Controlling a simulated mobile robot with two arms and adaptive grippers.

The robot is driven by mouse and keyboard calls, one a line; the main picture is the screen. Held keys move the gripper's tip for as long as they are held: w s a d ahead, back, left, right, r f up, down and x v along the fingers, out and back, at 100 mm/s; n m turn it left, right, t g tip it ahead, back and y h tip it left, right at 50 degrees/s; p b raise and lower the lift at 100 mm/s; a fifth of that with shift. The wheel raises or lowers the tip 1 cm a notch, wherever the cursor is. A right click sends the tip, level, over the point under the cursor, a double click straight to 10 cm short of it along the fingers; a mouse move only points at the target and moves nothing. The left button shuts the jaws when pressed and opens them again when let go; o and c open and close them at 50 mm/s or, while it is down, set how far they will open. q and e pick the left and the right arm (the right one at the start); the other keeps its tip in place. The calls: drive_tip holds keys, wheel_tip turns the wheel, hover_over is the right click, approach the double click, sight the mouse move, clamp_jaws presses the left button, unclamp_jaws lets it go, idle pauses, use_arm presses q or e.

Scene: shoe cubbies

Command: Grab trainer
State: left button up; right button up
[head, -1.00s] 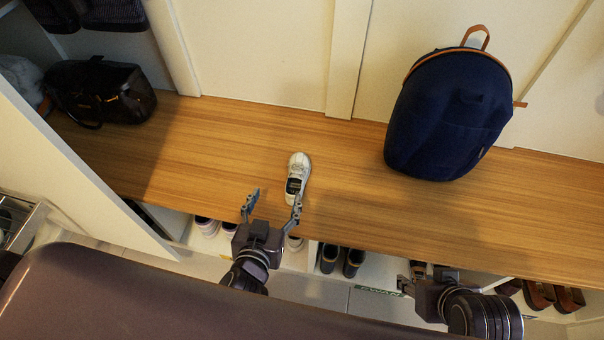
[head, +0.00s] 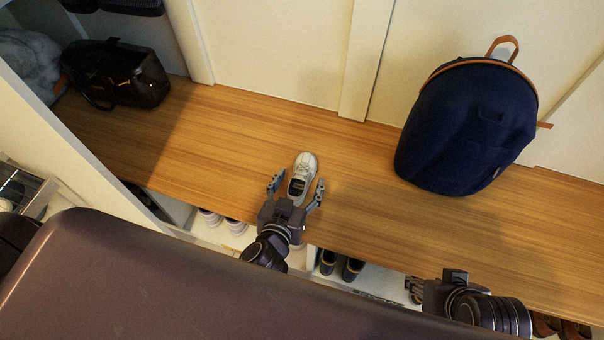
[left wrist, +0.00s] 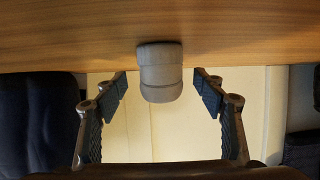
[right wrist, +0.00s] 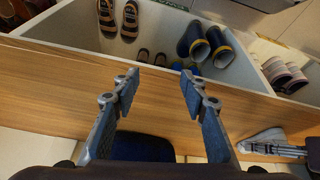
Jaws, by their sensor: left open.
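The white and grey trainer (head: 304,166) stands on the wooden bench, its toe towards the back wall. My left gripper (head: 299,184) is open at the bench's front, with one finger on each side of the trainer's heel end. In the left wrist view the trainer (left wrist: 160,72) shows between the open fingers with gaps on both sides. The right wrist view also shows the trainer (right wrist: 265,138) at the right. My right gripper (right wrist: 158,80) is open and empty, near the bench's front edge; in the head view it is low at the right.
A navy backpack (head: 465,125) stands on the bench to the right, and a black bag (head: 115,72) lies at the far left. Cubbies under the bench hold several shoes, including dark blue boots (right wrist: 205,42) and sandals (right wrist: 121,18). The bench between trainer and backpack is clear.

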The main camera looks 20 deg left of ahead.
sight(302, 174)
use_arm(q)
drive_tip(key=x, duration=0.3)
drive_tip(key=shift+w+a+f, duration=0.1)
drive_tip(key=shift+w, duration=0.1)
use_arm(e)
drive_tip(key=w, duration=0.1)
drive_tip(key=w+t, duration=0.1)
drive_tip(key=w+a+r, duration=0.1)
drive_tip(key=shift+w, duration=0.1)
use_arm(q)
drive_tip(key=c, duration=1.3)
drive_tip(key=shift+o, duration=0.2)
